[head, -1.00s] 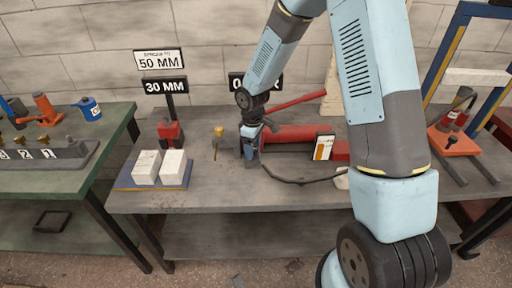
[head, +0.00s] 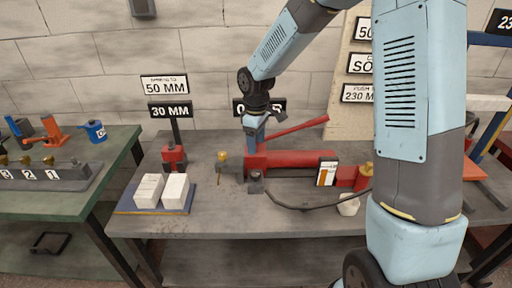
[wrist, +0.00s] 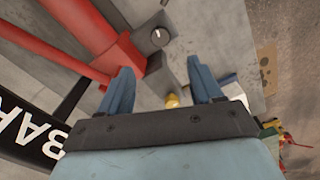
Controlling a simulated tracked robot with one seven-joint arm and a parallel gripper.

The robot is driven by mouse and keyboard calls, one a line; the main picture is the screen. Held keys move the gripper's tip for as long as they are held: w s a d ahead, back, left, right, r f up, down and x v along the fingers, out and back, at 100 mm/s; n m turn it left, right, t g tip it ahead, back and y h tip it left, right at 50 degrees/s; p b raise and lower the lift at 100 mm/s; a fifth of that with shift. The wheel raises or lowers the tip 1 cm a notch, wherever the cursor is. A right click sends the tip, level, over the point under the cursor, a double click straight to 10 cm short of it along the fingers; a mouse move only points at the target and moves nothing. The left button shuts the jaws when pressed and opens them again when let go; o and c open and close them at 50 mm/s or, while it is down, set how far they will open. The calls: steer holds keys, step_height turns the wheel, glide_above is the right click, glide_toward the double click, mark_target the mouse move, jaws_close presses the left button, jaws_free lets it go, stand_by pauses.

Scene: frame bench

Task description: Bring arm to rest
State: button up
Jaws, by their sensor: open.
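My arm reaches in from the right of the head view, bent over the grey bench (head: 225,222). My gripper (head: 253,135) points down in front of the red pump (head: 300,161) and its red handle (head: 297,128). In the wrist view, my gripper (wrist: 162,85) has its two blue fingers well apart, with nothing held between them. A grey block with a dark knob (wrist: 159,38) and a yellow tip (wrist: 172,100) show beyond and between the fingers. The gripper appears to be above the bench; the exact gap cannot be told.
Two white blocks (head: 162,190) rest on a blue board, with a red jack (head: 174,158) behind. Sign plates, including a 30 MM sign (head: 170,111), stand at the back. A green bench (head: 70,205) is at left. A dark hose (head: 300,206) crosses the bench.

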stand_by(0.3)
steer(key=s+d+r+m+t, duration=0.2)
steer(key=s+d+r+m, duration=0.2)
steer(key=s+d+r, duration=0.5)
steer(key=s+d+r+m+t, duration=0.2)
steer(key=s+d+r+m, duration=0.4)
steer(key=r, duration=0.5)
steer(key=s+d+r+m+t, duration=0.1)
steer(key=s+d, duration=0.3)
steer(key=s, duration=0.6)
steer(key=shift+s+d+r+m+t, duration=0.3)
steer(key=shift+s+d+r+m, duration=0.1)
steer(key=shift+r+m, duration=0.5)
